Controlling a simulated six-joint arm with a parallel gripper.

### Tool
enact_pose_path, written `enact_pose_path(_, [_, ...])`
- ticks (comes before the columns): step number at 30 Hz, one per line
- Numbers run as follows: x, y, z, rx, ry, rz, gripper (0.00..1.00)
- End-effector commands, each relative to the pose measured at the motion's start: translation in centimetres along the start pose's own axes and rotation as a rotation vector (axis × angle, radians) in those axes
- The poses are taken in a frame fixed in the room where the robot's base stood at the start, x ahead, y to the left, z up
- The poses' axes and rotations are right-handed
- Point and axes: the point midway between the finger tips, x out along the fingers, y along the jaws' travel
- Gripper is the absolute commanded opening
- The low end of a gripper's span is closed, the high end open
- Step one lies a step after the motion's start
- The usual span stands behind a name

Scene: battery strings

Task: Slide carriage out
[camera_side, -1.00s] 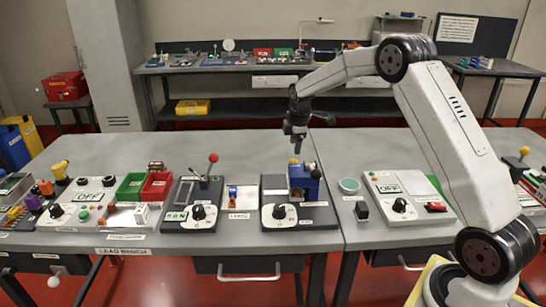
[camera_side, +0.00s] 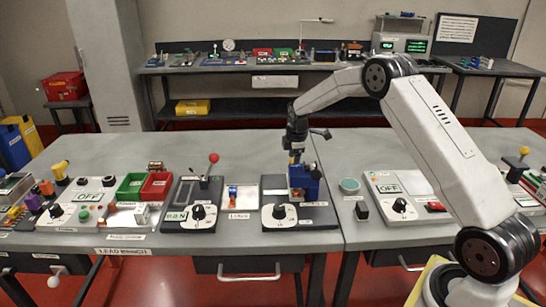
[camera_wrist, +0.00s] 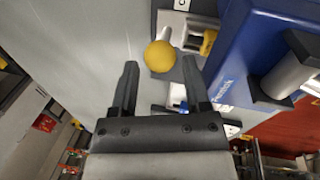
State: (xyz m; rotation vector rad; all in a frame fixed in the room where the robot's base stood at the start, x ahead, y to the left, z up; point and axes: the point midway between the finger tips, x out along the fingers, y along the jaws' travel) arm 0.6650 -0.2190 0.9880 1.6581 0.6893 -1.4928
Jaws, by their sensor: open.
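A blue block device (camera_side: 304,183) stands on a dark panel with a white dial plate (camera_side: 279,216) near the front of the bench. I cannot tell which part of it is the carriage. In the wrist view the blue housing (camera_wrist: 245,50) fills the upper right. A yellow ball knob (camera_wrist: 159,56) shows beside it, between and just past my fingertips. My gripper (camera_side: 297,158) points down right above the blue device in the side view. In the wrist view my gripper (camera_wrist: 160,68) is open, with a finger on each side of the ball. I cannot tell if they touch it.
Left of the device are a small tray marked LEADS (camera_side: 242,196) and a panel with a red-ball lever (camera_side: 213,158). To the right are a round teal dish (camera_side: 349,185) and an OFF panel (camera_side: 400,195).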

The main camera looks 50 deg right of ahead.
Motion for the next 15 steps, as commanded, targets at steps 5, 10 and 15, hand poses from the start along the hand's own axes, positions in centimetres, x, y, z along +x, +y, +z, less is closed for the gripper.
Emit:
enact_pose_path(5, [1.4,0.0,0.0,0.000,0.000,0.001,0.60])
enact_pose_path(10, [1.8,0.0,0.0,0.000,0.000,0.001,0.60])
enact_pose_path(15, [1.8,0.0,0.0,0.000,0.000,0.001,0.60])
